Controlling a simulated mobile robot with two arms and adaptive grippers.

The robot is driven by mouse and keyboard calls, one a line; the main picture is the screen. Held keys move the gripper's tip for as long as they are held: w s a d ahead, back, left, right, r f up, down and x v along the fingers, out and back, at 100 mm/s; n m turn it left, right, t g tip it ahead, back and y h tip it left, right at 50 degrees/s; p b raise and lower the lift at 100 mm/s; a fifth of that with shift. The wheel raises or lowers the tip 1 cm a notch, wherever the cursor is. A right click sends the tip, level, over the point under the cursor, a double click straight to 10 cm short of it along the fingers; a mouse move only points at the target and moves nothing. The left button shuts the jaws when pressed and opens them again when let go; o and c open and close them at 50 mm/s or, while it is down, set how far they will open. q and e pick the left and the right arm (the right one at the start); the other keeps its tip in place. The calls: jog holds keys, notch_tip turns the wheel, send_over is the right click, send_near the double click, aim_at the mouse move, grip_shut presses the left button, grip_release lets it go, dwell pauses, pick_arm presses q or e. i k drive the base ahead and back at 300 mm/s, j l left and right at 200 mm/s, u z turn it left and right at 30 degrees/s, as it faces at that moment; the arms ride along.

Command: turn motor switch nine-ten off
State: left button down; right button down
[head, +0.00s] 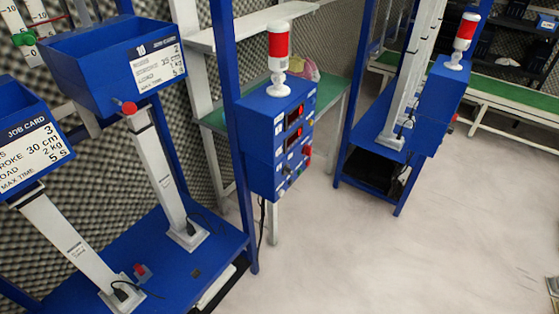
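A blue control box (278,142) hangs on the blue frame near the middle of the head view. A red and white beacon lamp (278,58) stands on top of it. Its front carries two lit red displays (295,122), a red button or switch (307,151) and several small knobs or switches (288,180) lower down. The labels are too small to read, so I cannot tell which control is motor switch nine-ten or how it is set. Neither of my grippers is in view.
At left, a blue bin (103,62) with a job card marked 10 sits above a white actuator column (160,172) on a blue base (215,250). A second blue box with a beacon (463,40) stands at right. The pale floor (350,255) in front is clear.

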aim_at(306, 149)
jog(key=l+u, duration=0.1)
jog(key=u, duration=0.35)
jog(key=i+l+u, duration=0.25)
jog(key=l, duration=0.2)
jog(key=l+u, duration=0.25)
jog(key=l, duration=0.25)
jog(key=i+l+u, duration=0.1)
jog(key=l+u, duration=0.15)
jog(key=l, duration=0.25)
